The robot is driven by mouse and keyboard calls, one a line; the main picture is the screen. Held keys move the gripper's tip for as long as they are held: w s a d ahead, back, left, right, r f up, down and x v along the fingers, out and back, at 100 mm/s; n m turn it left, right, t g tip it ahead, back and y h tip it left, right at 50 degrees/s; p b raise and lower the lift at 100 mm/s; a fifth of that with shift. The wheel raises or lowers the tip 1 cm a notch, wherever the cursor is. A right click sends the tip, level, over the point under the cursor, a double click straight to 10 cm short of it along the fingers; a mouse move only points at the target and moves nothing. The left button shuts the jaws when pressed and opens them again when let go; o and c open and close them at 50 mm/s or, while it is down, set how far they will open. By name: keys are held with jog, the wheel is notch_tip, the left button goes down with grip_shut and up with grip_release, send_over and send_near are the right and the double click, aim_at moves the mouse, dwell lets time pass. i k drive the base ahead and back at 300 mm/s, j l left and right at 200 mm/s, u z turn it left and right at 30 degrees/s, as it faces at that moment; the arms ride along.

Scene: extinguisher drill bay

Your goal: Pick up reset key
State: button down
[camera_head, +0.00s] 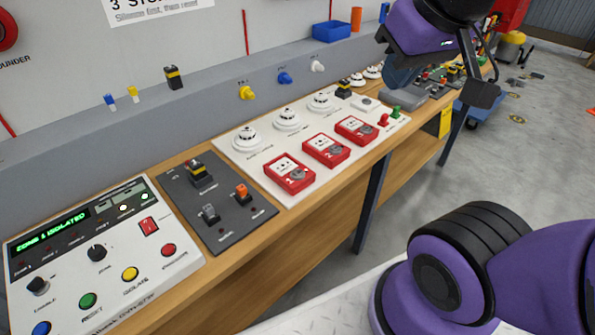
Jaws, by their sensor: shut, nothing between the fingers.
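Three small key-like pieces stick out of the sloped grey ledge face: a yellow one (247,92), a blue one (285,78) and a white one (317,66). Their labels are too small to read, so I cannot tell which, if any, is the reset key. My gripper (403,76) is at the upper right, above the far part of the bench and to the right of these pieces. It is shut and empty, apart from them. The fingertips are dark and hard to make out.
A control panel (100,255), a dark switch board (215,202) and a white board (240,158) with detectors and red call points cover the wooden bench. A blue bin (331,31) and an orange cylinder (356,19) stand on the ledge. Floor (520,150) is open at right.

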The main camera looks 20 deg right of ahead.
aim_at(384, 119)
jog(key=i+l, duration=0.1)
jog(key=l, duration=0.45)
jog(key=i+l, duration=0.15)
jog(key=l, duration=0.4)
jog(key=i+l, duration=0.1)
jog(key=l, duration=0.45)
jog(key=i+l, duration=0.1)
jog(key=l, duration=0.45)
jog(key=i+l, duration=0.15)
jog(key=l, duration=0.4)
jog(key=i+l, duration=0.1)
jog(key=l, duration=0.45)
jog(key=u, duration=0.05)
